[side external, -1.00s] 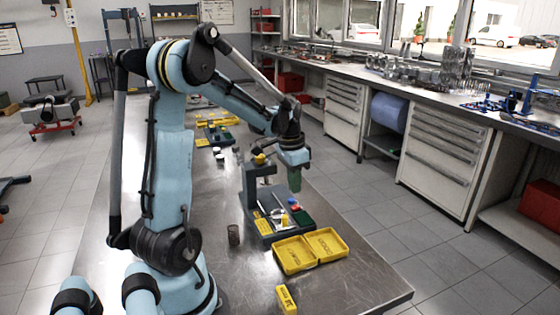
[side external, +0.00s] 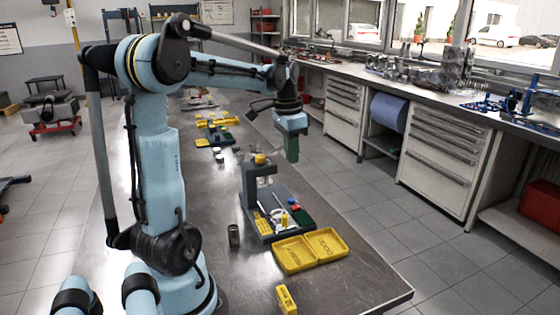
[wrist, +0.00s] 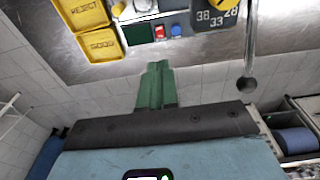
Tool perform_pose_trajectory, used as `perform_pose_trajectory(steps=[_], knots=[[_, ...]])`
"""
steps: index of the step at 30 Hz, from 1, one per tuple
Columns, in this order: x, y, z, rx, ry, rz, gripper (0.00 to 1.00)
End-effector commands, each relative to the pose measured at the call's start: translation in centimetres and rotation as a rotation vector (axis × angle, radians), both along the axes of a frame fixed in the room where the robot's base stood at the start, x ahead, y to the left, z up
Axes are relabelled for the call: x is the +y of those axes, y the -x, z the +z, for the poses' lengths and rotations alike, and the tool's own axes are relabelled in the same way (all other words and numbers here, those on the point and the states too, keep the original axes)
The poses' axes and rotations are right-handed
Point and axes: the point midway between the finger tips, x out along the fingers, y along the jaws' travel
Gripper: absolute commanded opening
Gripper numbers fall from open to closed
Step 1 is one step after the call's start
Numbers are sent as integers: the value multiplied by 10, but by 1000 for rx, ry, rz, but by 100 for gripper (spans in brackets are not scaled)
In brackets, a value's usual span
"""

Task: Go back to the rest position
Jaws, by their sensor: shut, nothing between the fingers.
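My gripper (side external: 291,149) has green fingers and hangs pointing down above the right edge of the steel table, higher than the grey-blue fixture. In the wrist view its green fingers (wrist: 157,87) are together with nothing between them. The fixture (side external: 262,205) stands on the table to the left of and below my gripper, apart from it. My arm is raised, with its forearm nearly level.
Open yellow trays (side external: 310,250), marked REJECT and GOOD in the wrist view (wrist: 105,46), lie in front of the fixture. A small yellow box (side external: 286,299) and a dark cylinder (side external: 234,235) stand nearby. A workbench with drawers (side external: 445,150) runs along the right. Open floor separates it from the table.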

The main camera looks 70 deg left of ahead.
Motion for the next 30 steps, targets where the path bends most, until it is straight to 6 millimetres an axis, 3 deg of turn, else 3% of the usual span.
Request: perform_pose_trajectory(steps=[5, 8, 13, 21, 25, 30], knots=[[-11, -2, 1, -14, -11, -3, 0], [-36, -6, 2, -50, -37, -5, 0], [-98, -10, 0, -163, -82, -5, 0], [-187, 4, -16, -378, -74, -4, 0], [-216, 13, -25, -461, -43, -4, 0], [-234, 19, -33, -517, -13, -1, 0]])
